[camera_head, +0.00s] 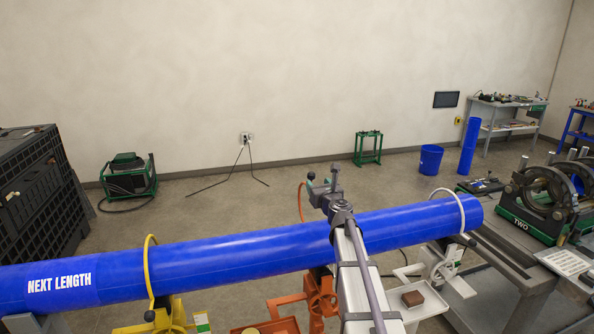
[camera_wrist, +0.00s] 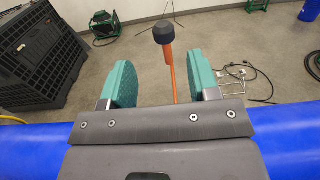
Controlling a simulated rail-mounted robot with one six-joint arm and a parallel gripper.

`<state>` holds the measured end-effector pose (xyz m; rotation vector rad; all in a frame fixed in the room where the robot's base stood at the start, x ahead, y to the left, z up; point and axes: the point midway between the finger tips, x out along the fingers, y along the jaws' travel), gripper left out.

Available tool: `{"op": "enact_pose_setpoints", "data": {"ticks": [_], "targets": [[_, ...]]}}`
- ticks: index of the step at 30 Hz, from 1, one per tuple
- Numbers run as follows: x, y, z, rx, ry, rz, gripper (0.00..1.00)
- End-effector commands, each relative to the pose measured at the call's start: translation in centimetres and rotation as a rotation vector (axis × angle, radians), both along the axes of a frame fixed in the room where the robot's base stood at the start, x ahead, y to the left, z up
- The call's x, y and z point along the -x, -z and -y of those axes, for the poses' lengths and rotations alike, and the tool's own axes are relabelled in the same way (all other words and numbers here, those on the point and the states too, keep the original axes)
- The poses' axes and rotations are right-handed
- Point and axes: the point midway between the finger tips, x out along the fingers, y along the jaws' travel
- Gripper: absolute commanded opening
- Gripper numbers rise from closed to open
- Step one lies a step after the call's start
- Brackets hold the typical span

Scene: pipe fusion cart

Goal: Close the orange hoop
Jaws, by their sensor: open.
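The orange hoop (camera_head: 300,203) stands up behind the blue pipe (camera_head: 235,253), swung open and not over it. Its orange stand (camera_head: 320,293) is below the pipe. In the wrist view the orange hoop (camera_wrist: 173,75) rises beyond the pipe and ends in a black knob (camera_wrist: 164,32). My gripper (camera_wrist: 163,72) is open, with one green fingertip on each side of the hoop in that view. Whether the fingers touch it cannot be told. In the head view my gripper (camera_head: 325,186) is above the pipe's far side, just right of the hoop. My arm hides part of the pipe and stand.
A yellow hoop (camera_head: 147,262) and a white hoop (camera_head: 458,205) arch over the pipe to the left and right. A green fusion machine (camera_head: 540,205) stands at right. A black crate (camera_head: 38,190) is at far left. The floor behind the pipe is mostly clear.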

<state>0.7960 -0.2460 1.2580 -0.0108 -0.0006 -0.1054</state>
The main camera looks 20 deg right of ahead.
Motion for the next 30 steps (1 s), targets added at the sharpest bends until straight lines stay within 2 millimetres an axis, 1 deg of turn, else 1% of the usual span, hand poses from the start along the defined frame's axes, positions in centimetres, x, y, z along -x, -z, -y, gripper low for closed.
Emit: {"op": "enact_pose_setpoints", "data": {"ticks": [5, 8, 11, 18, 21, 24, 30], "targets": [[-0.3, 0.0, -0.1, -0.014, -0.004, 0.000, 0.55], [-1.3, 0.0, 0.0, -0.012, -0.005, 0.000, 0.55], [-3.1, 0.0, 0.2, -0.011, -0.006, 0.000, 0.55], [-8.9, 0.0, 0.8, -0.009, -0.007, 0.000, 0.55], [-10.3, 0.0, 0.9, -0.009, -0.007, 0.000, 0.55], [-10.8, 0.0, 0.9, -0.008, -0.007, 0.000, 0.55], [-10.7, 0.0, 0.8, -0.008, -0.007, 0.000, 0.54]]}}
